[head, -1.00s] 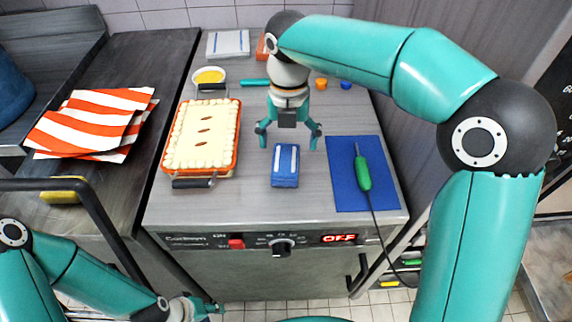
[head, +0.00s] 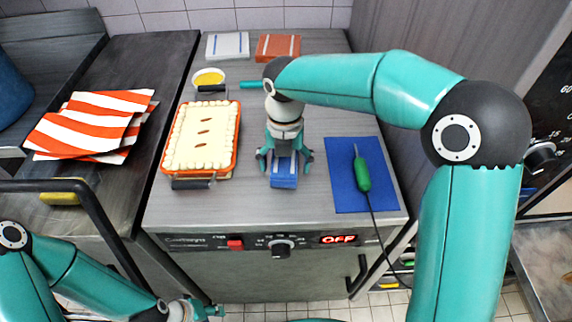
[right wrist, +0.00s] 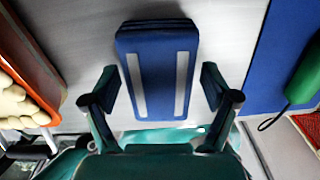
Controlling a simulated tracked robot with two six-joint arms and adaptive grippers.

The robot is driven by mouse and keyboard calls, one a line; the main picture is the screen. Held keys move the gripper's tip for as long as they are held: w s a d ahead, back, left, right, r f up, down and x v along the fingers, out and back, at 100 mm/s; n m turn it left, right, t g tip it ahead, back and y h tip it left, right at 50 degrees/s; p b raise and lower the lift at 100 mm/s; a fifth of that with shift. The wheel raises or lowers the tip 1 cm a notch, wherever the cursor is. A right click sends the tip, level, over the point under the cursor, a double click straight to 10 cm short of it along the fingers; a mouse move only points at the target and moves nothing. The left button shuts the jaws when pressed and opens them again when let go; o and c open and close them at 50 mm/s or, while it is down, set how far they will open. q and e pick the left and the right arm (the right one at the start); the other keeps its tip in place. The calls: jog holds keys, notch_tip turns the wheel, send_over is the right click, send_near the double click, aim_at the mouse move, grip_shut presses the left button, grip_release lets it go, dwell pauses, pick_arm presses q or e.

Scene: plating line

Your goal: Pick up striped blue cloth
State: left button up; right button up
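The striped blue cloth (head: 284,179) lies folded on the grey worktop, blue with white stripes. In the right wrist view the cloth (right wrist: 157,70) sits between the spread fingers, with a gap on both sides. My right gripper (head: 284,164) is open and pointing down over the cloth; it also shows in the right wrist view (right wrist: 160,100). In the head view it hides the cloth's far part. My left gripper (head: 212,311) is low at the bottom left, away from the cloth; its fingers are too small to read.
A pie in an orange dish (head: 234,166) stands left of the cloth. A blue mat (head: 342,196) with a green-handled tool (head: 362,174) lies right. Red-striped cloths (head: 90,125) lie far left.

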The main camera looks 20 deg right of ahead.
aim_at(285, 161)
jog(key=c, duration=1)
jog(key=shift+o, duration=0.2)
notch_tip(285, 161, up, 20)
jog(key=p, duration=0.3)
jog(key=o, duration=0.6)
jog(key=c, duration=0.5)
jog(key=shift+o, duration=0.2)
